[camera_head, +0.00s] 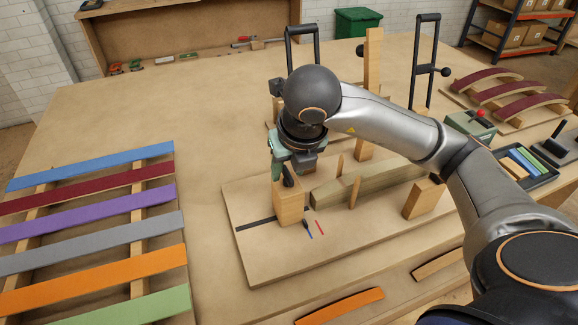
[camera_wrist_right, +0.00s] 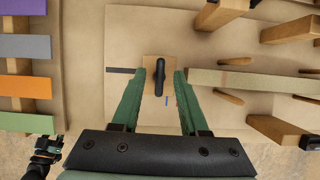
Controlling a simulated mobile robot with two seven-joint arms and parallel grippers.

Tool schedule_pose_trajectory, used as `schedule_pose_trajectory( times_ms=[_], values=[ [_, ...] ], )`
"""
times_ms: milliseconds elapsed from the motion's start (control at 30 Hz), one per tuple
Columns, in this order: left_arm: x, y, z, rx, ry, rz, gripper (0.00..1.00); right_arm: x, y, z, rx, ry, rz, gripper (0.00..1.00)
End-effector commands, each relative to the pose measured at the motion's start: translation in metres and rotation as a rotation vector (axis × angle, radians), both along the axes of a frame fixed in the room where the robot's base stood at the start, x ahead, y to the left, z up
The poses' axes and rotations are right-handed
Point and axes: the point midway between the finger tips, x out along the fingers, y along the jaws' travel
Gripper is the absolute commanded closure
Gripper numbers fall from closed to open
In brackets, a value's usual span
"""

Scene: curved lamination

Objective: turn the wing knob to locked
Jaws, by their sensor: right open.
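The black wing knob (camera_wrist_right: 152,76) sits on top of an upright wooden block (camera_head: 289,207). In the right wrist view its wing runs nearly up and down the picture. In the head view the knob (camera_head: 288,181) shows just under my right gripper (camera_head: 291,163). My right gripper is open, with its green fingers (camera_wrist_right: 160,84) on either side of the knob; I cannot tell whether they touch it. A blue mark (camera_head: 309,229) and a red mark (camera_head: 319,228) lie on the board beside the block. A dark mechanical part, seemingly my left gripper (camera_wrist_right: 43,152), shows small at lower left.
The block stands on a wooden base board (camera_head: 262,262) with a dark strip (camera_head: 256,224). A long curved lamination (camera_head: 365,184) lies right of it between pegs and blocks. Coloured slats (camera_head: 90,235) lie at left. A tray (camera_head: 525,163) stands at right.

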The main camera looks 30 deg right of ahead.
Motion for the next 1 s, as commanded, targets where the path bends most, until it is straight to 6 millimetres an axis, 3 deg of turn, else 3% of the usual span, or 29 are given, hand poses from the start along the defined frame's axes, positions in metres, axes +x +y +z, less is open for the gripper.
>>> schedule_pose_trajectory(
  times_ms=[167, 500, 700, 1000],
  values=[
    [0.0, 0.0, 0.003, 0.0, -0.001, 0.001, 0.5, -0.003, 0.001, 0.011, 0.002, -0.005, 0.001, 0.56],
    [0.002, 0.013, 0.024, 0.015, -0.02, 0.023, 0.5, -0.026, 0.006, 0.073, -0.002, -0.008, 0.001, 0.56],
    [-0.008, 0.019, 0.022, 0.024, -0.003, 0.034, 0.5, -0.038, 0.01, 0.1, -0.002, -0.004, 0.0, 0.56],
    [-0.015, 0.025, 0.02, 0.03, 0.01, 0.048, 0.5, -0.046, 0.012, 0.116, 0.0, 0.0, 0.0, 0.56]
  ],
)
